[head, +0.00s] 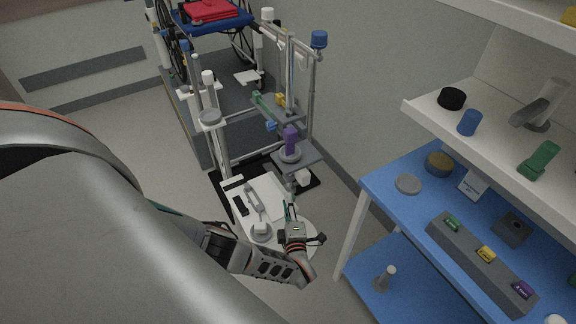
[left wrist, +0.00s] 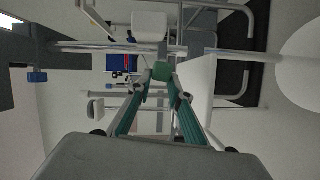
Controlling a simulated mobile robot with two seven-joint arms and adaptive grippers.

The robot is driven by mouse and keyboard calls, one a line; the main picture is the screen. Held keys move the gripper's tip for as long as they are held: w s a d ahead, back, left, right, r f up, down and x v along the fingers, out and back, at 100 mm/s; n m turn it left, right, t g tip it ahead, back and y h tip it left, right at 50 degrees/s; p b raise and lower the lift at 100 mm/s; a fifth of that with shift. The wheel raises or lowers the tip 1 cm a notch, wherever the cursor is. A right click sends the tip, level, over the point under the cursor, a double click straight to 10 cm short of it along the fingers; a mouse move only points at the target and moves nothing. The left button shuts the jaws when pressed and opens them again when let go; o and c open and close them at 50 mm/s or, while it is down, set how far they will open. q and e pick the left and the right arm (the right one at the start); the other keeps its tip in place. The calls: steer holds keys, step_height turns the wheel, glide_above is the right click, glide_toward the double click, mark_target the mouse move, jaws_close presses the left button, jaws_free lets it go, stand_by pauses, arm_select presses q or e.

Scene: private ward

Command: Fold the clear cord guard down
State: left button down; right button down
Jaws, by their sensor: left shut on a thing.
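My left gripper (head: 290,204) reaches in beside the white equipment panel (head: 268,188) at the foot of the stand. Its green fingers also show in the left wrist view (left wrist: 160,78). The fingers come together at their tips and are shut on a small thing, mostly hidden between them. I cannot make out a clear outline of the cord guard in either view, so I cannot tell if it is the held thing. A grey handle-like part (head: 254,199) lies on the panel, left of the gripper. My right gripper is not in view.
A metal stand (head: 312,95) with small shelves and a purple-topped item (head: 291,140) rises just behind the gripper. A wheelchair (head: 212,22) is farther back. A blue table (head: 400,207) with shelves above stands at the right. Floor is clear at the left.

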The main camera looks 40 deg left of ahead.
arm_select(q)
steer(key=shift+d+f, duration=0.1)
steer(key=shift+d, duration=0.05)
steer(key=c, duration=1.8)
jaws_free()
steer(key=shift+c, duration=0.2)
steer(key=shift+s, duration=0.1)
steer(key=v, duration=0.7)
steer(key=shift+d+r, duration=0.15)
steer(key=shift+r, duration=0.05)
